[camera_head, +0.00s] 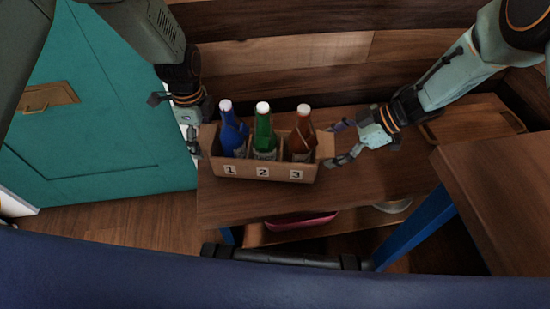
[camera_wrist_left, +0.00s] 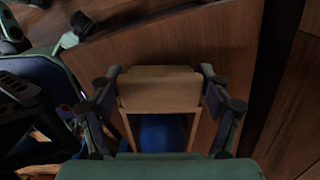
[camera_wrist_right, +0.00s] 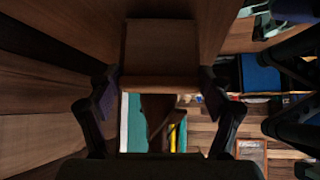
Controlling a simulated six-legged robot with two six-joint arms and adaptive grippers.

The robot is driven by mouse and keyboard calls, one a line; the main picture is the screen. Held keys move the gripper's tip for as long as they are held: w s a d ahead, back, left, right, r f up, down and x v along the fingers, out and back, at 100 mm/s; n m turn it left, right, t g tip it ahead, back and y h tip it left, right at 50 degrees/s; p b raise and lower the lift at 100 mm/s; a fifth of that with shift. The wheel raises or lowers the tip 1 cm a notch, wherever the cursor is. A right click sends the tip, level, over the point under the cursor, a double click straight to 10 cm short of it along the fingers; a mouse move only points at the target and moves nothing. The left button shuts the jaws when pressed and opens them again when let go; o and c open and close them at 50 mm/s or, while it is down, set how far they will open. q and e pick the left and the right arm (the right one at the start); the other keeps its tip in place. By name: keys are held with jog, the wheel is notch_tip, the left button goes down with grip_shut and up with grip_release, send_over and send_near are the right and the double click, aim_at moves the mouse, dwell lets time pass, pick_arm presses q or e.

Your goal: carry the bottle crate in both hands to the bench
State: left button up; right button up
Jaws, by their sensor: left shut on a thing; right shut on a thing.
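The bottle crate (camera_head: 262,172) is an open brown box with labels 1, 2 and 3 on its front. It holds a blue bottle (camera_head: 232,138), a green bottle (camera_head: 264,136) and a brown bottle (camera_head: 302,138), all nearly upright. My left gripper (camera_head: 195,130) is shut on the crate's left end; the left wrist view shows the wooden end bar (camera_wrist_left: 160,90) between its fingers. My right gripper (camera_head: 334,144) is shut on the right end, which shows in the right wrist view (camera_wrist_right: 160,83). The crate is over the wooden bench (camera_head: 240,205); I cannot tell whether it touches.
A wooden tray (camera_head: 470,124) lies on the bench's right part. A wooden top (camera_head: 505,180) juts in at the right front. A pink item (camera_head: 300,221) sits on the shelf under the bench. A plank wall (camera_head: 300,50) stands behind, a teal panel (camera_head: 100,130) at left.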

pick_arm(q)
jog(key=shift+w+f+b, duration=0.1)
jog(key=shift+f+b, duration=0.55)
jog(key=shift+f, duration=0.05)
pick_arm(e)
jog(key=shift+w+f, duration=0.1)
jog(key=shift+f, duration=0.6)
pick_arm(q)
jog(key=o, duration=1.5)
jog(key=shift+r, duration=0.1)
jog(key=shift+c, duration=0.2)
pick_arm(e)
jog(key=o, duration=1.4)
jog(key=shift+o, duration=0.2)
pick_arm(q)
notch_tip(320, 180, up, 12)
jog(key=shift+f, duration=0.1)
pick_arm(e)
jog(key=v, duration=1.2)
